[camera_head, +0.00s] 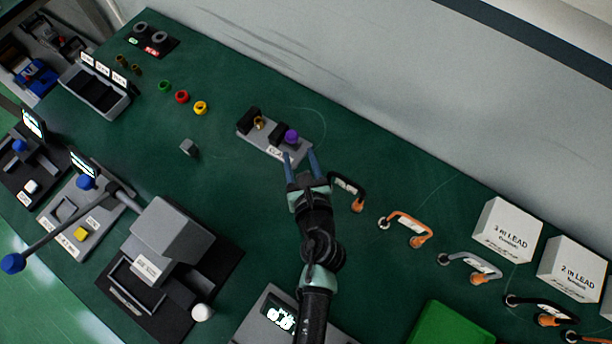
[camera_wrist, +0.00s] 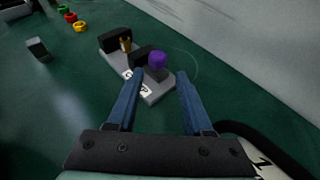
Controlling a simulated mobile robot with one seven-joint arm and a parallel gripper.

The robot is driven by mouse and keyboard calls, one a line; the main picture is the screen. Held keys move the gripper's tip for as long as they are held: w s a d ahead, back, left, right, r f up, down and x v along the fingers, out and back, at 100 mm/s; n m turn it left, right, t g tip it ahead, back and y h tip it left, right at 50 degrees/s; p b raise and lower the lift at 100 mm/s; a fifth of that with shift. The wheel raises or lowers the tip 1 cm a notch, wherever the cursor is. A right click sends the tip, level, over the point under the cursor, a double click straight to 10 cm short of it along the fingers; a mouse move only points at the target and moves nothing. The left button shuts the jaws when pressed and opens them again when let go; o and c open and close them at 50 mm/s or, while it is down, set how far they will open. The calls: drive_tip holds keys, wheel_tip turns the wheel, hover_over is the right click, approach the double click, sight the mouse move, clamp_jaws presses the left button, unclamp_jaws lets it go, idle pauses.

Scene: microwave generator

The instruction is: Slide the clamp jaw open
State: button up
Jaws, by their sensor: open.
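The clamp is a grey base (camera_head: 264,146) with two dark jaw blocks, a brass-coloured piece (camera_head: 259,123) between them and a purple knob (camera_head: 292,136) at its right end. It lies on the green table near the back wall. My gripper (camera_head: 300,153) is open, with its blue fingers at the near right end of the clamp. In the wrist view the purple knob (camera_wrist: 157,61) shows beyond and between the fingertips (camera_wrist: 160,74), with nothing gripped. The left finger overlaps part of the base's label. I cannot tell whether a finger touches the base.
Several cable pieces with orange ends (camera_head: 408,228) lie to the right, near white lead boxes (camera_head: 507,231). A small grey cube (camera_head: 189,147) and coloured rings (camera_head: 182,97) lie to the left. A grey lever device (camera_head: 170,235) stands front left. The table between cube and clamp is clear.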

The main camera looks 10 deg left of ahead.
drive_tip(key=v, duration=0.7)
drive_tip(key=shift+s+d, duration=0.2)
drive_tip(key=shift+s, duration=0.1)
drive_tip(key=shift+r, duration=0.1)
